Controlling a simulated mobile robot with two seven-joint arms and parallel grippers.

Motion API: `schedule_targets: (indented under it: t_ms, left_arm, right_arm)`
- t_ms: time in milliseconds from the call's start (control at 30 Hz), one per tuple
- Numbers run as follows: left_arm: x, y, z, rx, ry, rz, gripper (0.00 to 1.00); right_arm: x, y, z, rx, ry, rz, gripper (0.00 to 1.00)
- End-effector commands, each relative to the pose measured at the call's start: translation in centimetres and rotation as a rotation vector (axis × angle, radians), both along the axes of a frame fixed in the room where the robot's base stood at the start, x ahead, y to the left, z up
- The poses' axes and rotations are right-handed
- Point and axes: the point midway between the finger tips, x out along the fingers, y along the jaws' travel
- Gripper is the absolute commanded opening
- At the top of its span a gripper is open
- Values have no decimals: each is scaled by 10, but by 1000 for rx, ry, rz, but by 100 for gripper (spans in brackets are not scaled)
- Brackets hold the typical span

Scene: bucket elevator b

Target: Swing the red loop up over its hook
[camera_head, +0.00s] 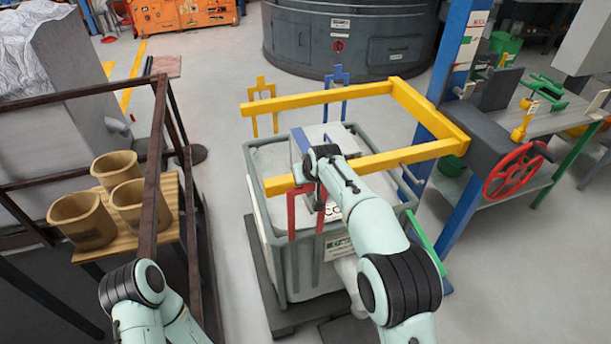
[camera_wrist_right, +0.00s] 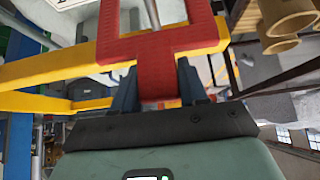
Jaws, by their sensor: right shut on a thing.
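The red loop (camera_head: 293,215) stands upright at the near side of the grey crate, close to the free end of the near yellow bar (camera_head: 370,163). Its top is partly hidden by my right arm in the head view. In the right wrist view the red loop (camera_wrist_right: 158,72) has its stem between the two dark fingers of my right gripper (camera_wrist_right: 158,88), which is shut on it. A yellow bar (camera_wrist_right: 60,72) passes close behind the loop there. I cannot make out a separate hook for it. My left arm shows at the lower left of the head view, its gripper out of sight.
A dark railing (camera_head: 150,190) and brown pots (camera_head: 75,220) are left. A red handwheel (camera_head: 513,172) is right.

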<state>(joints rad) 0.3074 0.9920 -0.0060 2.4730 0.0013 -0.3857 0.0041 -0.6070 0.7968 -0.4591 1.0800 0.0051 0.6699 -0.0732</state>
Motion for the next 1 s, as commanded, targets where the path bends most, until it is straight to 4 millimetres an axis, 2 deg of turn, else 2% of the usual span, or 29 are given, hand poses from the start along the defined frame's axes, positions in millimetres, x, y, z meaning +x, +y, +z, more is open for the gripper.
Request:
schedule_targets:
  t_ms: [33,400,433,500,867,1000]
  left_arm:
    - [-1,0,-1,-1,2,-1,43]
    - [-1,0,-1,0,1,0,43]
    - [-1,0,-1,0,1,0,43]
    - [-1,0,-1,0,1,0,43]
    - [-1,0,-1,0,1,0,43]
    - [-6,0,-6,0,7,0,43]
  right_arm:
    - [-3,1,-10,-5,17,1,0]
    - [-3,0,-10,-6,19,1,0]
    - [-3,0,-10,-5,19,1,46]
    - [-3,0,-10,-5,18,1,64]
    - [-4,-1,0,-1,7,1,64]
    - [-15,-4,15,1,5,0,64]
